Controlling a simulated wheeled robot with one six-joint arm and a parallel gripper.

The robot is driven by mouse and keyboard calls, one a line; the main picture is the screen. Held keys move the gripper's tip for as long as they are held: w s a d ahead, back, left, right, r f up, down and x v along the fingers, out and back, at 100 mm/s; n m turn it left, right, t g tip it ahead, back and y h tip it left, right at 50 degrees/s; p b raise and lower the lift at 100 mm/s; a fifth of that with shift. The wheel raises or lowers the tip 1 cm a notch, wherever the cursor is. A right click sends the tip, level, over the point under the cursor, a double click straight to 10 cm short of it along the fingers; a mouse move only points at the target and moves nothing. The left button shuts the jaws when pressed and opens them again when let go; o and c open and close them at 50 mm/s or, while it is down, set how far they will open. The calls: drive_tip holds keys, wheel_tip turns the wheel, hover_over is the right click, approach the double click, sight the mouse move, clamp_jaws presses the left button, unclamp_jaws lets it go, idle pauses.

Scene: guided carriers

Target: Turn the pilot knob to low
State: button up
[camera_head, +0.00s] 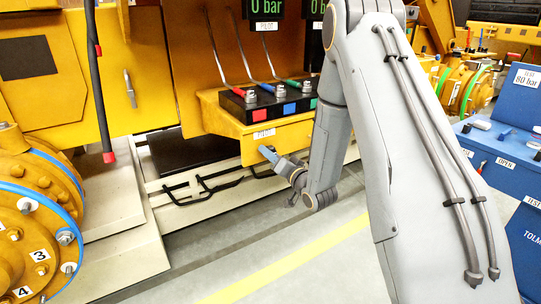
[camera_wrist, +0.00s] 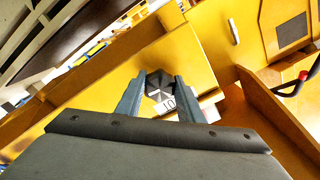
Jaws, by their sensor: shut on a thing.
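The pilot knob (camera_wrist: 158,88) is small, dark and faceted, with pale marks on its face. It sits on the yellow panel, between the two blue-grey fingers of my gripper (camera_wrist: 159,79), which is shut on it. A white label reading LO (camera_wrist: 169,104) shows beside the knob, partly hidden by a finger. In the head view my gripper (camera_head: 268,154) reaches the lower front of the yellow box (camera_head: 290,130), just under a small white label (camera_head: 264,133). The knob is hidden there, and I cannot read its setting.
A black block (camera_head: 275,106) with red, blue and green hose ends tops the box. A display above (camera_head: 264,9) reads 0 bar, with a PILOT label (camera_head: 264,26) below. Black bent bars (camera_head: 205,184) lie low at left. A yellow flange (camera_head: 30,235) stands front left, blue cabinets (camera_head: 500,150) right.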

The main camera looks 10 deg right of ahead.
drive_tip(key=shift+n, duration=0.3)
drive_tip(key=n+b, duration=0.2)
drive_tip(key=n, duration=0.1)
drive_tip(key=shift+f+n, duration=0.1)
drive_tip(key=shift+n, duration=0.3)
drive_tip(key=n+b, duration=0.3)
drive_tip(key=n, duration=0.2)
drive_tip(key=shift+d+n, duration=0.15)
drive_tip(key=shift+n, duration=0.15)
drive_tip(key=n+b, duration=0.3)
drive_tip(key=n, duration=0.2)
drive_tip(key=shift+w, duration=0.1)
drive_tip(key=shift+d+n+b, duration=0.1)
drive_tip(key=shift+n+b, duration=1.05)
drive_tip(key=shift+n, duration=0.75)
drive_tip(key=o, duration=1.1)
drive_tip(key=shift+c, duration=0.2)
